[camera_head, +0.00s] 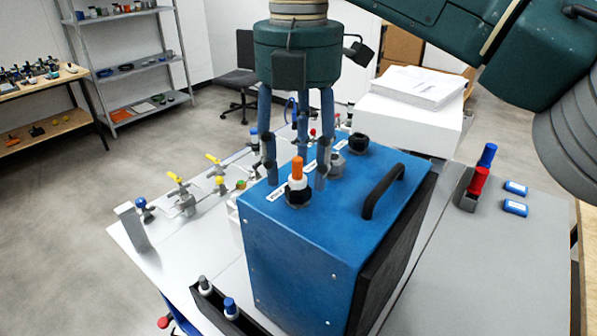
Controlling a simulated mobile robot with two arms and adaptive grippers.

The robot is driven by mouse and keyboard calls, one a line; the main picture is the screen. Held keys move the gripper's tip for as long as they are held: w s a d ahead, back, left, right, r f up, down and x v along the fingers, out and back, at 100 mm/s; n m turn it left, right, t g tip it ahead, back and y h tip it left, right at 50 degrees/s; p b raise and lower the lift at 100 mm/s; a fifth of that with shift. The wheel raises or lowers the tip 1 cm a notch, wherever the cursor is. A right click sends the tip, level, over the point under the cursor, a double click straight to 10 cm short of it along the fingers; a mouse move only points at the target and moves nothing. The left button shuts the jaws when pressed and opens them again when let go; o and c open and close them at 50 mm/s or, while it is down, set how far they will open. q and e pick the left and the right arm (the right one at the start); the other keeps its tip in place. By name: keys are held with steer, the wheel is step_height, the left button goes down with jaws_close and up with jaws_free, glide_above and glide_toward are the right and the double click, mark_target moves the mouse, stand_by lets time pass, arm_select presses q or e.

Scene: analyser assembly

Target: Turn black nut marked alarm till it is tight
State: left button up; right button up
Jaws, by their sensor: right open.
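The blue analyser box (310,235) stands on the table with several fittings along its top. A black nut (298,194) at the box's near left sits around a white-collared part with an orange top (298,168). A grey nut (337,166) and another black nut (358,144) are farther back. White labels (278,195) lie beside the fittings; their words are too small to read surely. My right gripper (296,178) points down over the box, fingers spread and empty, with the orange top between them in the picture. I cannot tell whether a finger touches it. My left gripper is out of view.
A black handle (383,191) rises from the box's right side. Yellow-handled valves (180,194) stand at left. A black holder (230,316) with capped bottles is in front. Red and blue cylinders (479,180) stand at right; the table's right front is clear.

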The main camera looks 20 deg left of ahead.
steer(key=shift+r, duration=2.55)
